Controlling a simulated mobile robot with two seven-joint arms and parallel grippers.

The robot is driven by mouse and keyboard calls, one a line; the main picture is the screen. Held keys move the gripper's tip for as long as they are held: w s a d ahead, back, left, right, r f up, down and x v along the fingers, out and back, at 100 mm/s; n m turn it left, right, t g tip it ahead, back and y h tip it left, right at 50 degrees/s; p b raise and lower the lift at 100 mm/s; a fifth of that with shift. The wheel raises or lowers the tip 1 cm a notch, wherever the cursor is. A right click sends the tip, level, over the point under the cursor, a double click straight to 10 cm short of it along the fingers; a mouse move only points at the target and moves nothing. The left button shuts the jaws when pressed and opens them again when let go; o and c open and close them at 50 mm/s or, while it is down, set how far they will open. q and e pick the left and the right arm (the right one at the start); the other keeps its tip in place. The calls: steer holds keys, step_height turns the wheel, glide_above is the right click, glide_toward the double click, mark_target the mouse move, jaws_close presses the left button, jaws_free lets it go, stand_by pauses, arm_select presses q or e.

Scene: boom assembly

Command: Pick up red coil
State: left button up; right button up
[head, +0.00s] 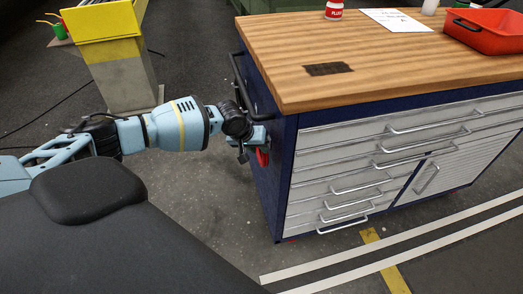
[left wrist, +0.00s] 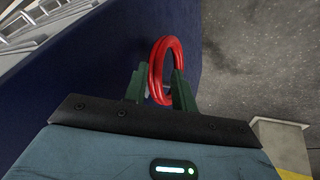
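The red coil (head: 262,157) shows in the head view beside the blue side wall of the cabinet, just below my left gripper (head: 256,142). In the left wrist view the coil (left wrist: 155,64) is an upright red ring, and its lower part sits between the two dark green fingers of my left gripper (left wrist: 160,88). The fingers are close to the ring on both sides, and the right finger overlaps it. I cannot tell whether they press on it. What holds the coil at the cabinet is hidden. My right gripper is not in view.
The blue cabinet (head: 268,175) has a wooden top (head: 400,60) and a dark side handle (head: 238,82). A red tray (head: 487,38), a white paper (head: 397,20) and a red-white jar (head: 334,9) are on top. A yellow-topped post (head: 105,45) stands behind my left arm. The floor below is clear.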

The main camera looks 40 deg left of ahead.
mark_target(263, 155)
arm_select(q)
steer(key=b+x, duration=0.1)
steer(key=x, duration=0.4)
steer(key=shift+w+f, duration=0.1)
steer(key=shift+f, duration=0.05)
steer(key=shift+c, duration=0.2)
jaws_close()
